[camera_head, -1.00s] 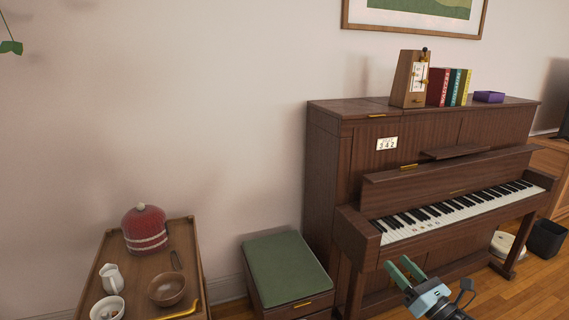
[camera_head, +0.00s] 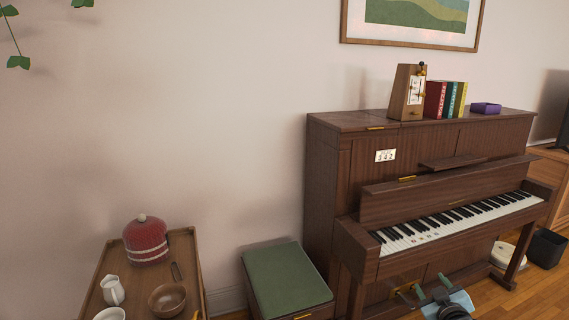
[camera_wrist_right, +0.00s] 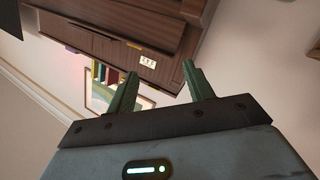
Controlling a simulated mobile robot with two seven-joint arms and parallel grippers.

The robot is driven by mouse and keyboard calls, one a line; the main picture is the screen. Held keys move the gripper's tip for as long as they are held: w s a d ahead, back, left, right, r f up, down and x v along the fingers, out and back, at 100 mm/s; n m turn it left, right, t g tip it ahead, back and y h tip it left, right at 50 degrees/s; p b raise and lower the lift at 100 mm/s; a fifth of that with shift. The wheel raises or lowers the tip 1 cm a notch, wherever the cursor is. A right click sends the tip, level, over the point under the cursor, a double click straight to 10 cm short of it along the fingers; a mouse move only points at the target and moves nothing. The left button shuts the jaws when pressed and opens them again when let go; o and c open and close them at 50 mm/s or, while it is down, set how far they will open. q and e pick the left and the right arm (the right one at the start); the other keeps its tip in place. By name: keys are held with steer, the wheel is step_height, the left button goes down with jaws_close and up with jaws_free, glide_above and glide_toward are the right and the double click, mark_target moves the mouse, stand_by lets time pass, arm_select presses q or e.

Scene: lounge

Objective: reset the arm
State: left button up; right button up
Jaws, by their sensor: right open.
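My right gripper (camera_head: 431,285) is low in the head view, in front of the piano's lower part, with its green fingers apart and nothing between them. In the right wrist view the two open fingers (camera_wrist_right: 160,70) point at the upside-down piano (camera_wrist_right: 120,35). My left gripper is in neither view.
The brown upright piano (camera_head: 340,185) stands against the wall, with a metronome (camera_head: 407,93), books and a purple box (camera_head: 486,108) on top. A green-topped stool (camera_head: 286,278) is left of it.

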steer(key=s+a+f+g+y, duration=0.1)
steer(key=s+a+f, duration=0.2)
steer(key=s+f, duration=0.3)
steer(key=s+a+f+m+g, duration=0.1)
steer(key=s+a+f, duration=0.2)
steer(key=s+f, duration=0.25)
steer(key=s+a+f+g+y, duration=0.1)
steer(key=s+a+f+g, duration=0.1)
steer(key=s+a+f, duration=0.35)
steer(key=s+a+f+g, duration=0.1)
steer(key=s+a, duration=0.1)
steer(key=s, duration=0.7)
steer(key=s+a+f+m+g+y, duration=0.1)
steer(key=s+a+f, duration=0.1)
steer(key=s, duration=0.8)
steer(key=s+a+f+g, duration=0.1)
steer(key=s+a, duration=0.2)
steer(key=s, duration=0.7)
steer(key=shift+f+m+y, duration=0.3)
steer(key=shift+f+m, duration=0.05)
steer(key=shift+m, duration=0.05)
